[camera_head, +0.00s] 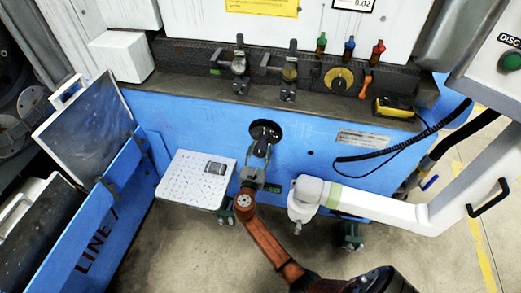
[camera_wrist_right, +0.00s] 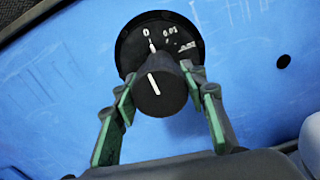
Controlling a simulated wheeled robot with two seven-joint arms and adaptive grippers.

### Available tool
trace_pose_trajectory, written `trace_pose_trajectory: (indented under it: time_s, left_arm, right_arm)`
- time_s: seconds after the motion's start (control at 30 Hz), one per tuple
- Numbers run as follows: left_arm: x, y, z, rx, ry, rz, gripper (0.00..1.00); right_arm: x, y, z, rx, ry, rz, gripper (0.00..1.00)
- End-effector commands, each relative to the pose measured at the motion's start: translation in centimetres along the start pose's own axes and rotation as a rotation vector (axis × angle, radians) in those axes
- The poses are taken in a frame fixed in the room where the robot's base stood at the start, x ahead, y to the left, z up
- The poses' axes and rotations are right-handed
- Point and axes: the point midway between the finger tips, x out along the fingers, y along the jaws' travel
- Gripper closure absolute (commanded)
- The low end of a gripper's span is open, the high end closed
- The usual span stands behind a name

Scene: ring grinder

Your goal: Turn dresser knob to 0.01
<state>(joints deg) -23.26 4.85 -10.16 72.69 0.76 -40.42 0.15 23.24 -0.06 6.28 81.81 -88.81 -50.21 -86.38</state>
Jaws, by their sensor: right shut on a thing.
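The black dresser knob (camera_wrist_right: 160,92) stands out from a round black dial plate (camera_wrist_right: 150,35) on the blue panel. The plate carries the marks 0 and 0.01 and a further mark too blurred to read. The white line on the knob points up and slightly left, roughly towards 0. My right gripper (camera_wrist_right: 160,95) is shut on the knob, with one green-padded finger on each side. In the head view my right gripper (camera_head: 260,160) reaches the dial plate (camera_head: 266,130) from below. My left gripper is not in view.
A white jointed arm (camera_head: 380,207) with a pale housing (camera_head: 304,195) is close on the right. A black coiled cable (camera_head: 385,155) hangs at right.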

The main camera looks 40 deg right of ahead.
Motion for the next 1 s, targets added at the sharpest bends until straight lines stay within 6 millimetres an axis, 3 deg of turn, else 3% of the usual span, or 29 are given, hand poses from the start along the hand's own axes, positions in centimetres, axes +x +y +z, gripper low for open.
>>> trace_pose_trajectory:
  time_s: [0.13,0.47,1.0]
  left_arm:
    - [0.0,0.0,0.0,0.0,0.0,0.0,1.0]
    - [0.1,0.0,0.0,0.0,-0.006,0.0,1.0]
    - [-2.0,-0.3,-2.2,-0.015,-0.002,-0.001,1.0]
  right_arm:
    - [0.0,0.0,0.0,0.0,0.0,0.001,0.85]
    - [0.0,0.0,-0.1,0.06,0.0,0.001,0.85]
    - [0.0,0.1,-0.2,0.457,0.002,0.001,0.85]
